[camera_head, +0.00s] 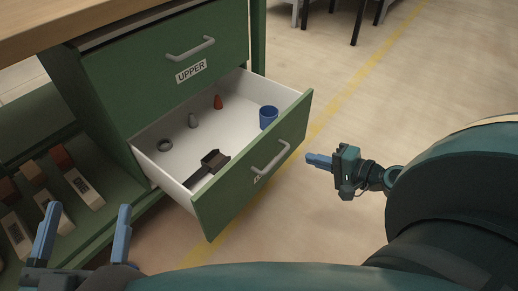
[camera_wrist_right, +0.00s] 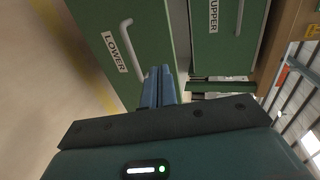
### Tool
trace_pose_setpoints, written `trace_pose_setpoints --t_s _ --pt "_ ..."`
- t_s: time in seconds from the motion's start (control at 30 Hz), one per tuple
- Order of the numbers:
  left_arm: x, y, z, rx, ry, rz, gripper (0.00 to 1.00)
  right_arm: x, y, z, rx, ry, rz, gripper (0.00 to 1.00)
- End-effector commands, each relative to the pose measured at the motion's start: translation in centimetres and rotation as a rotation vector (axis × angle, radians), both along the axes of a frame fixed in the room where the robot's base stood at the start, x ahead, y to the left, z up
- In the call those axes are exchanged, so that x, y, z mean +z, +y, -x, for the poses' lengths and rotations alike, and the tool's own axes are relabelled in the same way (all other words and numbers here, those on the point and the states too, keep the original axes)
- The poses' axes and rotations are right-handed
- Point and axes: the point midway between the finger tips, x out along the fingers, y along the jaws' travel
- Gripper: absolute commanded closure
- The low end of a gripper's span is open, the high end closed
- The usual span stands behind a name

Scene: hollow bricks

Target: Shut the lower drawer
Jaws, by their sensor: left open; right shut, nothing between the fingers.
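The lower drawer (camera_head: 252,172) is pulled well out of the green cabinet. Its front bears a grey bar handle (camera_head: 271,158). In the right wrist view the lower drawer's front (camera_wrist_right: 142,35) shows with its LOWER label and handle (camera_wrist_right: 129,45). My right gripper (camera_head: 308,160) is shut and empty, just right of the drawer front in the head view; its blue fingers (camera_wrist_right: 159,86) also show in the wrist view. I cannot tell whether they touch the front. My left gripper (camera_head: 86,226) is open and empty at the lower left, away from the drawer.
In the drawer lie a blue cup (camera_head: 268,117), an orange cone (camera_head: 218,102), a grey piece (camera_head: 193,121), a ring (camera_head: 165,145) and a dark tool (camera_head: 212,162). The upper drawer (camera_head: 165,75) is shut. A low shelf (camera_head: 110,215) with several blocks is at left. The floor at right is clear.

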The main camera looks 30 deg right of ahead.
Motion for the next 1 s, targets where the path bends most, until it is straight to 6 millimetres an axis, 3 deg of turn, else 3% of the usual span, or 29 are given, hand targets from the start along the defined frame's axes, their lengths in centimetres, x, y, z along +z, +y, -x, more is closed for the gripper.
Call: trace_pose_setpoints --t_s 0.17,0.57,0.7,1.0 --pt "0.3 0.0 -0.1 -0.001 -0.027 -0.001 0.2 -0.4 0.5 -1.5 0.001 -0.002 -0.005 1.0" --pt "1.6 0.2 -0.6 -0.001 -0.128 -0.011 0.2 -2.9 3.5 -8.8 -0.001 -0.004 -0.004 1.0" --pt "1.8 0.2 -0.6 -0.001 -0.138 -0.012 0.2 -2.8 4.4 -10.8 -0.002 -0.005 -0.004 1.0" --pt "2.0 0.3 -0.6 0.001 -0.153 -0.012 0.2 -2.9 5.1 -12.4 -0.001 -0.001 -0.003 1.0"
